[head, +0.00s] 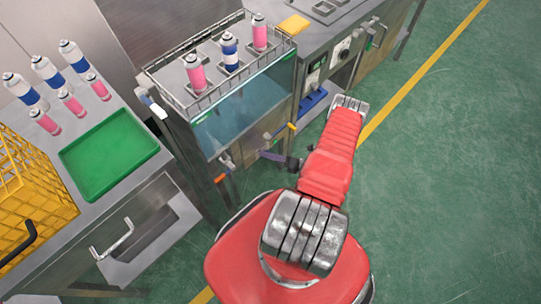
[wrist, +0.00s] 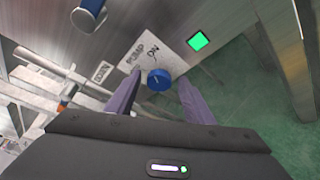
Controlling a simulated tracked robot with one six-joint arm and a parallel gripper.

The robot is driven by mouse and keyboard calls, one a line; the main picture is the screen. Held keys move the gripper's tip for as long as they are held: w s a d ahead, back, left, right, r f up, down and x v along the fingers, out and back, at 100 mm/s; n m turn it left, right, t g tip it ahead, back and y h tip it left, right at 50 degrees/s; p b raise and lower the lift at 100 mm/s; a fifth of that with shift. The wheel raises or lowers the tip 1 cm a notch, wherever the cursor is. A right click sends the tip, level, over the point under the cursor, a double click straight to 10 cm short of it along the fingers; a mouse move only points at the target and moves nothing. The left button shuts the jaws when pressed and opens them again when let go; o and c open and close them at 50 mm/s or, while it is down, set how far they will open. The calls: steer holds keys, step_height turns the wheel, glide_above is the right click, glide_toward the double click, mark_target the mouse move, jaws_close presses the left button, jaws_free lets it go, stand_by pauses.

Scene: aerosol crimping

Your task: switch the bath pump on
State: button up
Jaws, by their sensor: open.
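The blue pump knob (wrist: 158,79) sits on a white plate (wrist: 172,50) marked PUMP and ON. A square green light (wrist: 198,40) glows on the metal panel beside the plate. My gripper (wrist: 160,77) is open, with its two purple fingers on either side of the knob in the picture. I cannot tell whether either finger touches the knob, and its pointer is too small to read surely. In the head view my gripper (head: 270,157) is low at the front of the glass-walled water bath (head: 245,112). The knob is not clear there.
A wire rack with pink and blue cans (head: 230,50) tops the bath. A green tray (head: 110,150), a yellow crate (head: 30,200) and several cans stand on the left bench. A blue-and-white handle (wrist: 90,12) shows near my gripper. The green floor at right is clear.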

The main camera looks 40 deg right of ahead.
steer(key=v, duration=1.3)
steer(key=shift+s, duration=0.35)
steer(key=shift+d, duration=0.1)
stand_by(0.3)
